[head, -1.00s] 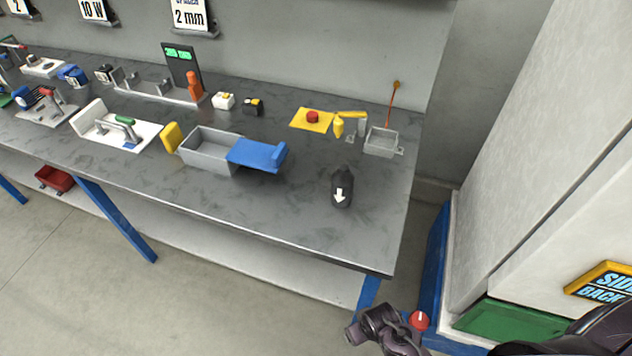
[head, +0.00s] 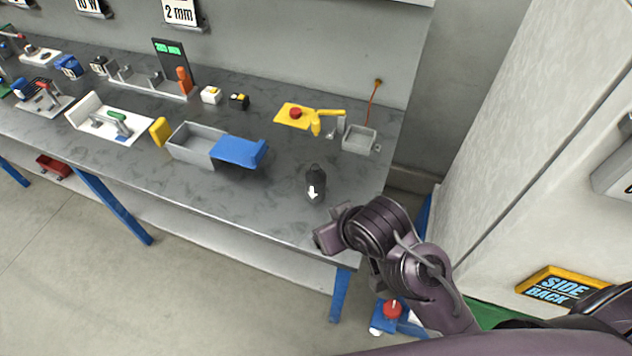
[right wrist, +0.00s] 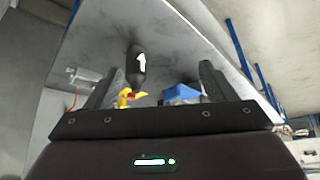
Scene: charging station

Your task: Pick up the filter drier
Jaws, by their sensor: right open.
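My right gripper (right wrist: 158,78) is open and empty. In the head view my right arm is at the bench's front right corner, just below and right of the drier; its fingers are hard to make out there. My left gripper is not in view.
Left of the drier is a grey bin (head: 192,144) with a blue lid piece (head: 240,152). Behind it are a yellow plate with a red button (head: 295,113) and a small grey basket (head: 359,139). A white cabinet (head: 520,120) stands to the right. Bench around the drier is clear.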

